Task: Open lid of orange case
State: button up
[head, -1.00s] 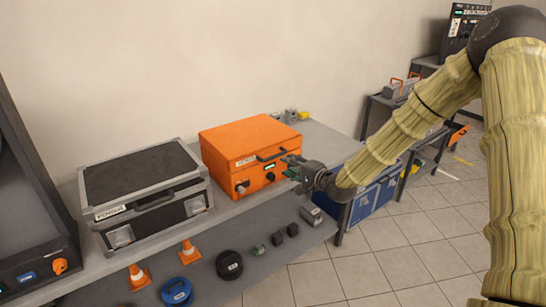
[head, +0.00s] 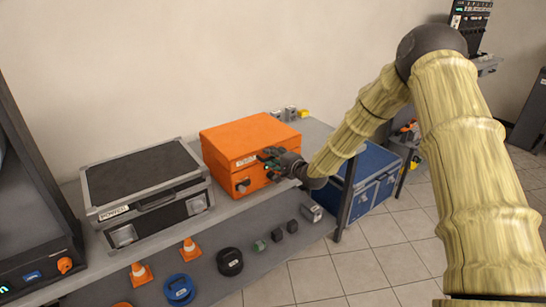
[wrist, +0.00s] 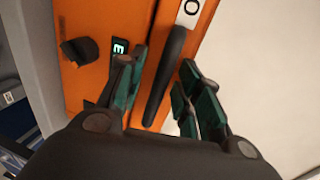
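The orange case (head: 243,139) stands shut on the grey upper bench, with its lid down. Its front bears a label, a dark knob (head: 242,185) and a black handle. In the wrist view the black handle (wrist: 167,75) lies between the two fingers of my gripper (wrist: 160,92). The fingers are apart, with gaps to the handle, and a dark knob (wrist: 80,50) shows to the left. In the head view my gripper (head: 271,158) is at the case's front right and hides the handle there.
A black and grey case (head: 143,175) stands left on the same bench (head: 225,205). Small items, including a yellow one (head: 303,113), sit behind the orange case. Below are orange cones (head: 189,247), a blue roll (head: 179,289) and a black roll (head: 230,261). A blue chest (head: 375,175) stands right.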

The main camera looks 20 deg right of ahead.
grip_shut()
dwell(0.3)
